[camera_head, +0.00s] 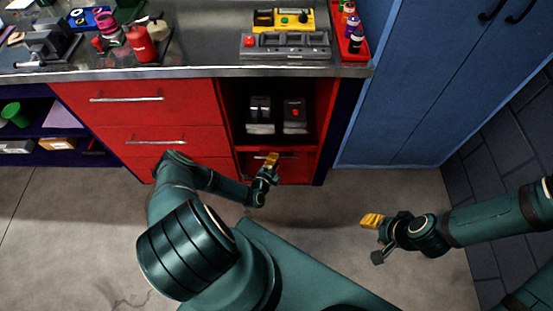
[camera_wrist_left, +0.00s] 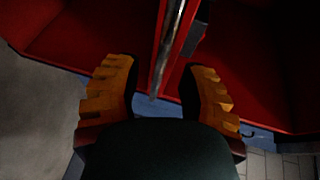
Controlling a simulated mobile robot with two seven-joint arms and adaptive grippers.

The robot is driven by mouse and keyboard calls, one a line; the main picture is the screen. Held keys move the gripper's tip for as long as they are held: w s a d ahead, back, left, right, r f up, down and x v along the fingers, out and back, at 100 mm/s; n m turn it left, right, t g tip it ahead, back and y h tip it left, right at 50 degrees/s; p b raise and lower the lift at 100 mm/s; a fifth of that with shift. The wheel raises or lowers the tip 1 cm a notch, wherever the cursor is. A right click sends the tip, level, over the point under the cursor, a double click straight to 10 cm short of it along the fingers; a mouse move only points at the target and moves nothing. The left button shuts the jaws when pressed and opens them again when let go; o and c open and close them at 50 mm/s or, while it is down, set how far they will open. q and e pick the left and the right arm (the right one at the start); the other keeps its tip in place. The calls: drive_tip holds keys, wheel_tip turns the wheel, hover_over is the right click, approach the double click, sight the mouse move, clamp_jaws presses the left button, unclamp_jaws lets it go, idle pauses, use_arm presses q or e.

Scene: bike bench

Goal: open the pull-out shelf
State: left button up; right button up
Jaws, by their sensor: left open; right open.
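The pull-out shelf seems to be the red shelf (camera_head: 318,147) low in the open bay of the red cabinet, with two dark boxes standing in the bay; it looks pushed in. My left gripper (camera_head: 271,160) is open at the shelf's front and partly hides it. In the left wrist view, a metal handle bar (camera_wrist_left: 171,45) on a red front runs between the open orange fingers (camera_wrist_left: 162,85). I cannot tell whether the fingers touch it. My right gripper (camera_head: 371,220) is open and empty, over the floor to the right.
Red drawers (camera_head: 140,102) with metal handles are left of the bay. The worktop (camera_head: 200,58) above carries a yellow-and-grey tool case (camera_head: 285,38), a red bottle (camera_head: 141,44) and a red tray of small bottles. A blue cabinet (camera_head: 420,80) stands right. Floor before the bay is clear.

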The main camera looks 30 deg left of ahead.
use_arm(q)
drive_tip(key=shift+x, duration=1.2)
clamp_jaws()
